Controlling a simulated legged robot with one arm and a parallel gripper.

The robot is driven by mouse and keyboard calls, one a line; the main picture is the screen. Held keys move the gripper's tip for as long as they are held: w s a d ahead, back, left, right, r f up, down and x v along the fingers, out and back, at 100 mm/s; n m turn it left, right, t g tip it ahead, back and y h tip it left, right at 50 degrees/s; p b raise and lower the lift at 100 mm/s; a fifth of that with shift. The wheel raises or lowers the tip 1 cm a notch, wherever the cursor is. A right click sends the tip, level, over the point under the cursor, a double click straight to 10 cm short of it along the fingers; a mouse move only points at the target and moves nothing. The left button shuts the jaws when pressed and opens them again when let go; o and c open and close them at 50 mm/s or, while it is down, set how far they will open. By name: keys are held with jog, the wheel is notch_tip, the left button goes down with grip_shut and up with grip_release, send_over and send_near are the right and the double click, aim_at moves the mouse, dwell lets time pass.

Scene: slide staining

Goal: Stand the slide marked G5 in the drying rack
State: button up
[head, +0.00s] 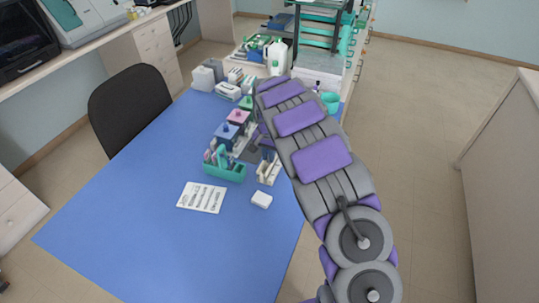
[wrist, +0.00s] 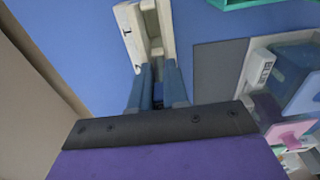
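The cream drying rack (head: 268,172) stands on the blue table, right of the teal holder. In the wrist view the drying rack (wrist: 128,30) is at the top, with a long channel between its pale walls. My gripper (wrist: 158,68) points at the rack's near end, its two blue-grey fingers apart with a gap between them. I see no slide clearly in that gap. In the head view my arm hides most of my gripper. I cannot make out a slide marked G5 in either view.
A teal holder (head: 225,172) with upright tools stands left of the rack. Blue and pink staining jars (head: 238,118) stand behind it. A printed sheet (head: 202,197) and a small white block (head: 262,200) lie in front. The front of the blue table (head: 170,250) is clear.

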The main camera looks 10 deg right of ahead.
jog(key=shift+o, duration=0.4)
notch_tip(320, 180, up, 17)
jog(key=p, duration=0.3)
jog(key=shift+s+p, duration=0.4)
jog(key=shift+a+r, duration=0.1)
jog(key=shift+s, duration=0.1)
